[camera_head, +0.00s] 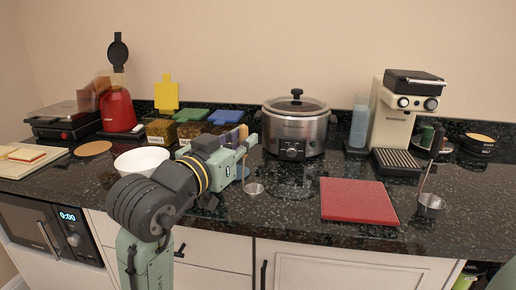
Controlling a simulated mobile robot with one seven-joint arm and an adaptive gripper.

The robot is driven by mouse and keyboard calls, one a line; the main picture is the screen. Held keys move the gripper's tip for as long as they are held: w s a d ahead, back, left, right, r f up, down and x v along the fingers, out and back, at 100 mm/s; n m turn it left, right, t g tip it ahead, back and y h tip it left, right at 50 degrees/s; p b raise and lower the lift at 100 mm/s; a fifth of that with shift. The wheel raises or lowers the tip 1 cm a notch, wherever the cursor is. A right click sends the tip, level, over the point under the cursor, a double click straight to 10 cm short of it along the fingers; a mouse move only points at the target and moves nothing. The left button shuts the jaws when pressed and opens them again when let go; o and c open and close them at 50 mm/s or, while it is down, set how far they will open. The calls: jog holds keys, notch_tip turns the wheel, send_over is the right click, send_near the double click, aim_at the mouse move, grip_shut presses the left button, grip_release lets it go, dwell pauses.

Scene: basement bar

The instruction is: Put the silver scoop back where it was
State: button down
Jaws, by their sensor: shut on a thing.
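A small silver scoop (254,188) hangs upright below my gripper (246,141), its cup low over the dark counter. My gripper is shut around the upper part of its handle, left of the slow cooker. The fingertips partly hide the handle, and I cannot tell whether the cup touches the counter. A second silver scoop (430,202) with a dark upright handle is on the counter at the right, beside the red board.
The red board (358,201) lies at the front right. The slow cooker (296,126) and coffee machine (404,115) stand behind. A white bowl (141,159) and several coloured-lid containers are left of my gripper. Dark counter (287,205) is clear between the held scoop and red board.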

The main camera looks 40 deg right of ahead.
jog(key=w+d+f+p, duration=0.1)
jog(key=w+d+f, duration=0.2)
jog(key=d, duration=0.3)
jog(key=shift+w+f+p, duration=0.25)
jog(key=shift+f+p, duration=0.15)
jog(key=shift+f, duration=0.15)
jog(key=shift+f, duration=0.15)
jog(key=c, duration=1.6)
grip_release()
jog(key=b+v, duration=0.2)
jog(key=v, duration=1)
